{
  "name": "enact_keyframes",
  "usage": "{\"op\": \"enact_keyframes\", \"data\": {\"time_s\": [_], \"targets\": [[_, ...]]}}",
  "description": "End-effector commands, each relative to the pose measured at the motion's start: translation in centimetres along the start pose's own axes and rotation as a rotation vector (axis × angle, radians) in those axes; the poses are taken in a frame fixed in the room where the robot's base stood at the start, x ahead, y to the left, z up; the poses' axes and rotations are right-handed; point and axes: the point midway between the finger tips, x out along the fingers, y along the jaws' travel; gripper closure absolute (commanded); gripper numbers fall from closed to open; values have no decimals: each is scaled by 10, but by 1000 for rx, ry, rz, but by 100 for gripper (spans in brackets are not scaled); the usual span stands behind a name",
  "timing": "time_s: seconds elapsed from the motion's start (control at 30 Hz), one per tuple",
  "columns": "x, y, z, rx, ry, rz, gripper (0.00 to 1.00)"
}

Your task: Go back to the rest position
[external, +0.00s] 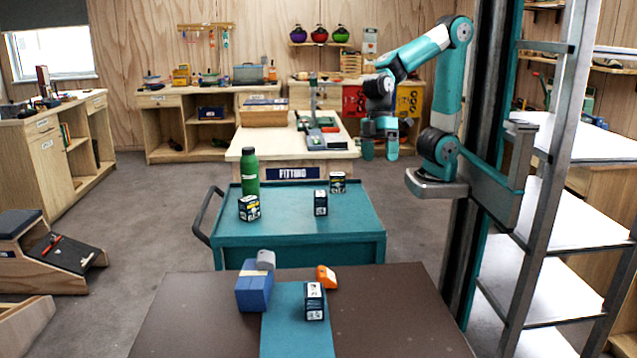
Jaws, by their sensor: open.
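My gripper (379,151) hangs at the end of my teal and white arm, to the right of centre in the external view. Its two fingers point down and stand apart, with nothing between them. It is in the air above and beyond the right back part of the teal cart (290,252). On the cart stand a green bottle (250,172), a black and yellow container (249,208), a small dark box (321,203) and another dark container (338,182). My gripper appears apart from all of them.
A brown table (190,325) in front bears a blue block (254,292), a grey piece (266,259), an orange piece (326,275) and a dark box (314,301). A wooden fitting table (345,155) stands behind the cart. Metal shelving (540,200) is at right.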

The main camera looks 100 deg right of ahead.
Motion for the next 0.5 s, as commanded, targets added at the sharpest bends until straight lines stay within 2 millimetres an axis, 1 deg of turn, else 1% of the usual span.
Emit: {"op": "enact_keyframes", "data": {"time_s": [0.03,0.1,0.2,0.3,0.5], "targets": [[2,-7,21,-18,12,-15,18],[6,-14,41,-40,20,-34,18],[10,-20,56,-58,28,-49,18],[11,-21,60,-63,28,-53,18],[11,-21,59,-61,27,-53,18]]}}
